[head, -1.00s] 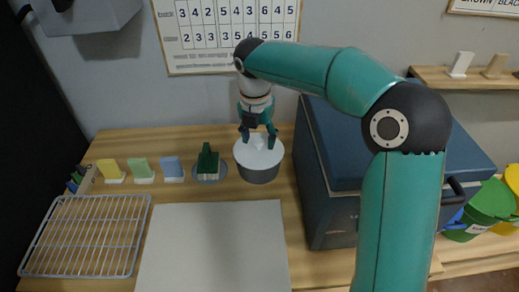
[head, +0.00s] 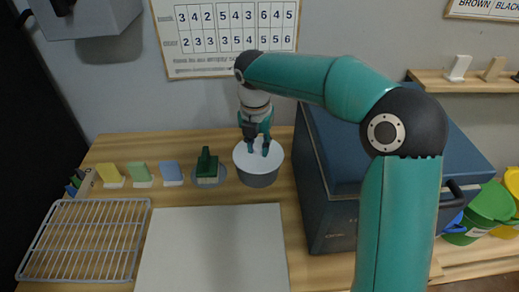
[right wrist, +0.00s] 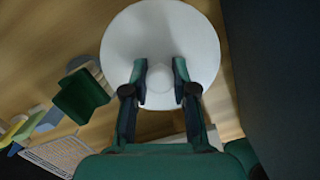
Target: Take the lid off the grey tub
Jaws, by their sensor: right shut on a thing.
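The grey tub (head: 259,180) stands on the wooden bench, left of the blue box. Its round white lid (head: 242,160) sits on top of it and looks level; in the right wrist view the lid (right wrist: 160,28) covers the tub fully. My right gripper (head: 258,152) comes down from above and is shut on the lid's knob. The knob (right wrist: 160,88) shows between the two fingertips in the right wrist view. I cannot tell any gap between lid and tub. My left gripper is not in view.
A large blue box (head: 325,200) stands close to the tub's right. A pale board (head: 215,250) and wire rack (head: 85,240) lie in front.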

